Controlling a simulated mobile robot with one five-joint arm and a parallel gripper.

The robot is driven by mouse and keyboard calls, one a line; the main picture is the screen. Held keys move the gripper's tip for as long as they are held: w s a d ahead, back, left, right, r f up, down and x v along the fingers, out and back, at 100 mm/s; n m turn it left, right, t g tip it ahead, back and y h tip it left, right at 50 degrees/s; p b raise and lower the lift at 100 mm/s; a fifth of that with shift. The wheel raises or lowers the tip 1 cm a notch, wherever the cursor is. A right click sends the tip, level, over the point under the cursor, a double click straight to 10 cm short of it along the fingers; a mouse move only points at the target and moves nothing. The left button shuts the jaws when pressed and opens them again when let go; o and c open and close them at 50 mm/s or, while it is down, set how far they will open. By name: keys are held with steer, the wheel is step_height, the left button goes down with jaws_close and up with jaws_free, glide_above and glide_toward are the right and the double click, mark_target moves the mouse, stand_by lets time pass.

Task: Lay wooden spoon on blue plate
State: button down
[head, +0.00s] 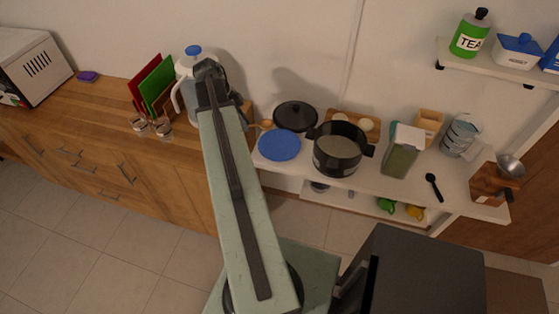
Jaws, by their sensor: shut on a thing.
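The blue plate (279,145) lies flat on the white counter, just right of my arm, and its visible top is bare. A small light-brown rounded piece (265,124) shows between my arm and the plate, by the plate's upper left edge. It looks like the end of the wooden spoon; the rest is hidden behind my arm. I cannot tell whether it touches the plate. My arm rises from below toward the counter's left part, and my gripper is hidden behind it.
A black lid (295,116) lies behind the plate, and a black pot (337,149) stands close to its right. A white jug (187,90) and two glasses (161,127) stand left of my arm. A black spoon (434,187) lies farther right.

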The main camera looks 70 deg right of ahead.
steer(key=w+a+f+b, duration=0.2)
steer(key=w+f+b, duration=0.1)
steer(key=f, duration=0.2)
glide_toward(286, 144)
steer(key=shift+x, duration=1.15)
steer(key=b+x, duration=0.3)
steer(key=shift+s+f, duration=0.15)
steer(key=shift+f, duration=0.45)
steer(key=shift+r, duration=0.25)
steer(key=shift+f, duration=0.25)
steer(key=c, duration=1.3)
jaws_free()
steer(key=shift+r, duration=0.1)
